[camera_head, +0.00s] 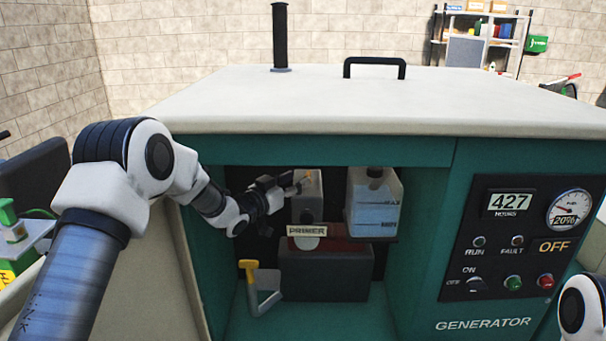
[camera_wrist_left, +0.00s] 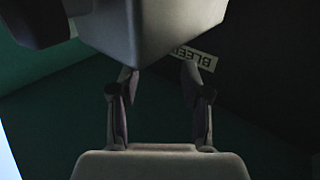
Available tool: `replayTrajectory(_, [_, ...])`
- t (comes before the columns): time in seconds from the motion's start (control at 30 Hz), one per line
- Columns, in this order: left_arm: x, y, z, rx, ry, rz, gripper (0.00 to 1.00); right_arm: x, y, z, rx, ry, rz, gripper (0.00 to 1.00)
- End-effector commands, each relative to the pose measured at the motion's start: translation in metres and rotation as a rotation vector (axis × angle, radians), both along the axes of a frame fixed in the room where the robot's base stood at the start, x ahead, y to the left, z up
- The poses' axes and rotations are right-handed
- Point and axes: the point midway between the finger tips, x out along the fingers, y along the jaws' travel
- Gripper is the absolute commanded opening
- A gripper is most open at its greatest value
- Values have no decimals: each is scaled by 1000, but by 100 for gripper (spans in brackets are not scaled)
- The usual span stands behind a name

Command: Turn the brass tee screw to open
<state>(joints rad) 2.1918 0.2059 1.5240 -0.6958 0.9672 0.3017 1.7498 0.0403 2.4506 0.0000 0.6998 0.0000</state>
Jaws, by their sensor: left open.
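A small brass-coloured spot, which looks like the brass tee screw (camera_head: 308,177), shows on top of the grey primer block (camera_head: 307,208) inside the generator bay. My left gripper (camera_head: 299,184) reaches in from the left, with its fingertips at the block's upper left, close to the screw. I cannot tell whether they touch. In the left wrist view the two fingers (camera_wrist_left: 160,78) stand apart, and the block (camera_wrist_left: 150,30) hides their tips and the screw. A "BLEED" label (camera_wrist_left: 195,58) shows behind the right finger. My right gripper is out of view.
A clear tank (camera_head: 374,205) of blue liquid stands right of the block. Below are the "PRIMER" label (camera_head: 306,231), a dark box (camera_head: 325,275) and a yellow-handled lever (camera_head: 249,266). The white top (camera_head: 400,105) overhangs the bay. The control panel (camera_head: 520,240) is at right.

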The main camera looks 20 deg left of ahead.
Motion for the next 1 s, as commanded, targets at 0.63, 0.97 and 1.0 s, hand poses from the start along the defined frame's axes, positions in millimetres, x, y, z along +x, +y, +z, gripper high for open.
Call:
replayTrajectory(0.63, [34, -14, 0, -1, 0, 0, 0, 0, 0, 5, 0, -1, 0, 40])
replayTrajectory(0.97, [33, -15, -1, 0, 1, -2, 0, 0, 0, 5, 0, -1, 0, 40])
replayTrajectory(1.0, [33, -15, -1, 0, 1, -2, 0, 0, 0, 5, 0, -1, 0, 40])
